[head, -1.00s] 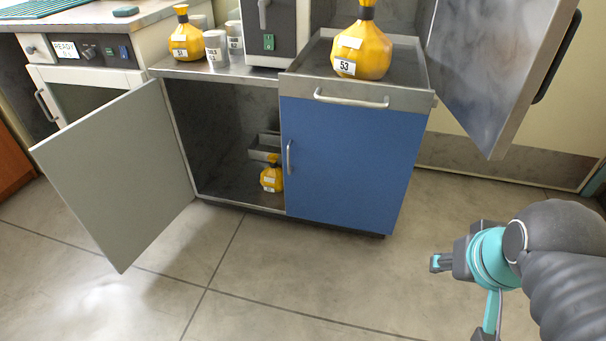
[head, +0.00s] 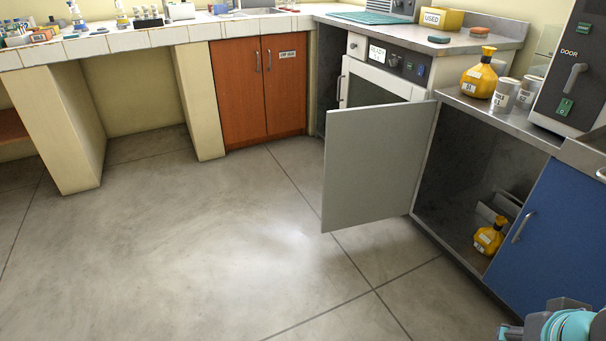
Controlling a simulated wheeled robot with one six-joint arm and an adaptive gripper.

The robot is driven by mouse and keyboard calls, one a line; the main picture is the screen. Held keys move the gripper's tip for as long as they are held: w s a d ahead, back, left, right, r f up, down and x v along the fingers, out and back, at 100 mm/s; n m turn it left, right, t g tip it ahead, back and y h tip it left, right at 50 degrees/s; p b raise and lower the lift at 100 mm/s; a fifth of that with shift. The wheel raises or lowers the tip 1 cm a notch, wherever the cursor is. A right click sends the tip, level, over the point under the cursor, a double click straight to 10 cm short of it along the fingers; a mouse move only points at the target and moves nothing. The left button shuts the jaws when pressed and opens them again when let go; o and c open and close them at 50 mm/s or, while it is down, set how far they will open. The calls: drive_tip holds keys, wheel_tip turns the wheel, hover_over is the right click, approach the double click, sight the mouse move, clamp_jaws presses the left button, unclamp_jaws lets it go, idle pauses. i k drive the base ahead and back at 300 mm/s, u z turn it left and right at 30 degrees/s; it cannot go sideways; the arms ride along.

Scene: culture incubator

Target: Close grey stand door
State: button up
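The grey stand door (head: 372,160) stands wide open, swung out to the left from the metal stand (head: 452,165). Its hinge side is at the left edge of the open compartment, and its free edge points into the room over the floor. Inside the compartment a yellow flask (head: 490,237) stands beside a grey tray (head: 505,207). My gripper (head: 540,330) is only partly in view at the bottom right corner, in front of the blue door (head: 545,235) and well apart from the grey door. Its fingertips are too cut off to judge.
The blue door is shut. A yellow flask (head: 478,75) and grey cups (head: 506,93) stand on the stand's top beside a device (head: 570,75). An orange cabinet (head: 258,90) is at the back. The floor (head: 190,240) left of the grey door is clear.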

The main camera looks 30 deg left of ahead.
sight(374, 154)
drive_tip(key=u, duration=1.7)
drive_tip(key=i, duration=3.65)
drive_tip(key=z, duration=4.35)
drive_tip(key=k, duration=0.25)
drive_tip(key=u, duration=0.55)
